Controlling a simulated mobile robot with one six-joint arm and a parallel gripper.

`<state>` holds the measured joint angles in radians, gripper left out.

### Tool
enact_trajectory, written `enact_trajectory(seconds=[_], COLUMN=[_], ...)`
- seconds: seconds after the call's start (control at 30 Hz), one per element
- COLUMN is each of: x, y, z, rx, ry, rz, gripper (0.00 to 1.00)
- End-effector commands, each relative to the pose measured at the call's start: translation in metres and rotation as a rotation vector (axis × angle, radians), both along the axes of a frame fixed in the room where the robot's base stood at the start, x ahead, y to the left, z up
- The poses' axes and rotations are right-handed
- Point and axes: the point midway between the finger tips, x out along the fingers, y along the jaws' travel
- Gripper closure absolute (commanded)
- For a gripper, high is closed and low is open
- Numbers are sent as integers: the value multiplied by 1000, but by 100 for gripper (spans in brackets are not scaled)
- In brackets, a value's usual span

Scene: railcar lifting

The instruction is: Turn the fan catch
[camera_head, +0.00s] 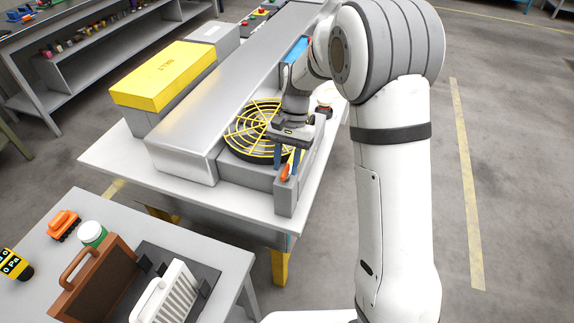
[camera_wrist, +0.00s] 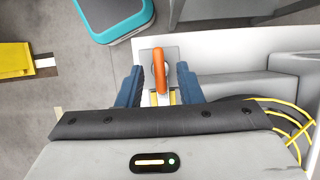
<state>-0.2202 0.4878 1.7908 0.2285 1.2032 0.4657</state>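The fan catch is an orange lever (camera_wrist: 159,70) on a small grey plate, seen in the wrist view between my gripper's fingertips. In the head view the orange catch (camera_head: 285,172) shows at the front end of the fan housing. My gripper (camera_wrist: 159,82) is open, with one blue finger on each side of the catch and a gap on both sides. In the head view my gripper (camera_head: 288,163) hangs over the catch. The round fan with its yellow guard (camera_head: 250,128) sits behind the catch, partly hidden by my gripper.
A long metal duct (camera_head: 215,115) and a yellow box (camera_head: 165,75) stand left of the fan on the white table (camera_head: 125,155). A front bench (camera_head: 50,235) holds a brown case (camera_head: 100,285), a white filter (camera_head: 170,295) and small items. The floor at right is clear.

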Motion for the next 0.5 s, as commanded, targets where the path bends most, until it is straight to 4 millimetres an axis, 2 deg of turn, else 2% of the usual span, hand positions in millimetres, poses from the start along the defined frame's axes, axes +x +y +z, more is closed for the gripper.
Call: enact_trajectory(seconds=[0.3,0.5], x=[19,23], y=[-7,-9], z=[48,62], rx=[1,0], ry=[-3,-1], rz=[-1,-1], gripper=[67,67])
